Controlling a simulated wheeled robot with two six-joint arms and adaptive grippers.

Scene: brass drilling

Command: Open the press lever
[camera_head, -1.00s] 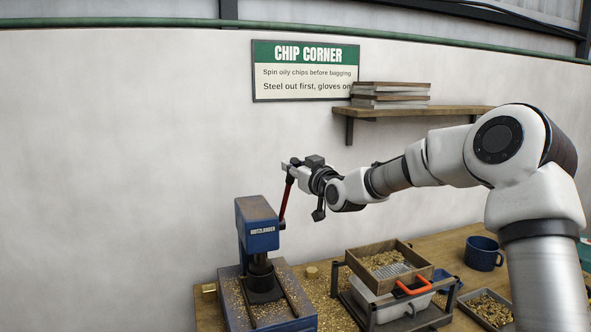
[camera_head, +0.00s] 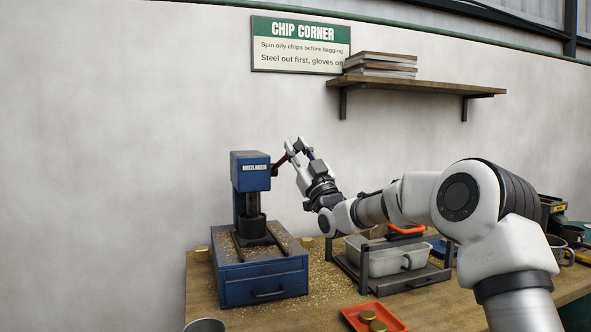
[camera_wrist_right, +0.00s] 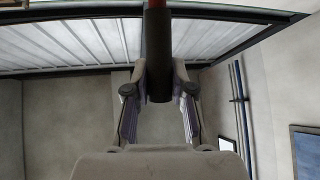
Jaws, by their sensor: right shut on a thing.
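The blue press (camera_head: 251,172) stands at the left of the bench on a blue base with a drawer (camera_head: 265,285). Its red lever (camera_head: 279,163) slants up and right from the right side of the press head. My right gripper (camera_head: 298,150) is at the lever's upper end, shut on it. In the right wrist view, the lever's dark grip (camera_wrist_right: 159,65) lies between the two fingers (camera_wrist_right: 160,100). My left gripper is not in view.
A rack with a white tub (camera_head: 385,258) stands right of the press, partly behind my right arm. An orange tray (camera_head: 372,318) with brass pieces lies in front. A shelf (camera_head: 415,87) is on the wall. Brass chips litter the bench around the press.

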